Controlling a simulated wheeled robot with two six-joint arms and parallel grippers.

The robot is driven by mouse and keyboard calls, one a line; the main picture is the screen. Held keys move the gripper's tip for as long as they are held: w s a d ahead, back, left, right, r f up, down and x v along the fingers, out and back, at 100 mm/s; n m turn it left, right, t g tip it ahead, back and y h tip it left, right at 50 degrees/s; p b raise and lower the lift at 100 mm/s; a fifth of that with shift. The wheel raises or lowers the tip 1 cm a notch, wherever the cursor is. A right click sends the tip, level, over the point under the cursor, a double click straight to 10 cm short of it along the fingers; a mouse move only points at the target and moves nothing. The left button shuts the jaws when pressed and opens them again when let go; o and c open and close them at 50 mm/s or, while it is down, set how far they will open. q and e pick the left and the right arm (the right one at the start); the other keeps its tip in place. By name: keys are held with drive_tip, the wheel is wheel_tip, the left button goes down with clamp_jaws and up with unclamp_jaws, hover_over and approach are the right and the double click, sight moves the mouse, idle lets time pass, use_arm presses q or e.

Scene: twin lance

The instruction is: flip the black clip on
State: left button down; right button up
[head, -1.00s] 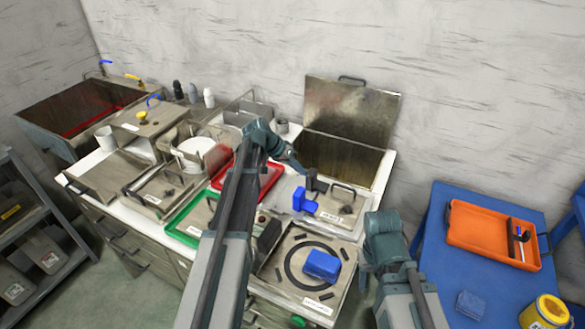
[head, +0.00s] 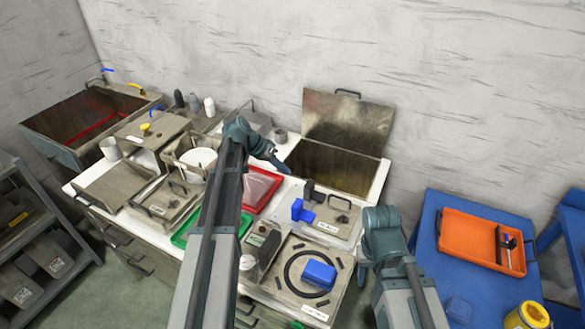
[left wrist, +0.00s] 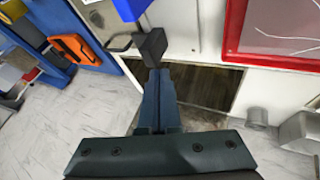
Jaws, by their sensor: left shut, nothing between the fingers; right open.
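The black clip (head: 309,188) is a small dark block beside a blue block (head: 302,211), on a metal panel with a white label. In the left wrist view the black clip (left wrist: 150,46) lies just beyond my fingertips, with the blue block (left wrist: 130,8) behind it and a short grey bar between. My left gripper (head: 286,169) is shut and empty, above and left of the clip. Its closed fingers (left wrist: 158,75) point at the clip; a small gap or contact cannot be told. My right gripper (head: 362,263) is open, right of the counter, and mostly hidden by its wrist.
An open metal bin with raised lid (head: 347,122) stands behind the clip. A red tray (head: 276,184) lies to its left. A panel with a ring and a blue block (head: 319,274) is in front. A blue table with an orange tray (head: 450,222) stands at right.

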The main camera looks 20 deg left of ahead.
use_arm(q)
drive_tip(key=p+v, duration=0.2)
drive_tip(key=v, duration=0.2)
drive_tip(key=shift+s+a+r+p, duration=0.1)
drive_tip(key=shift+a+r+p, duration=0.15)
drive_tip(key=shift+p, duration=0.1)
drive_tip(key=shift+f, duration=0.1)
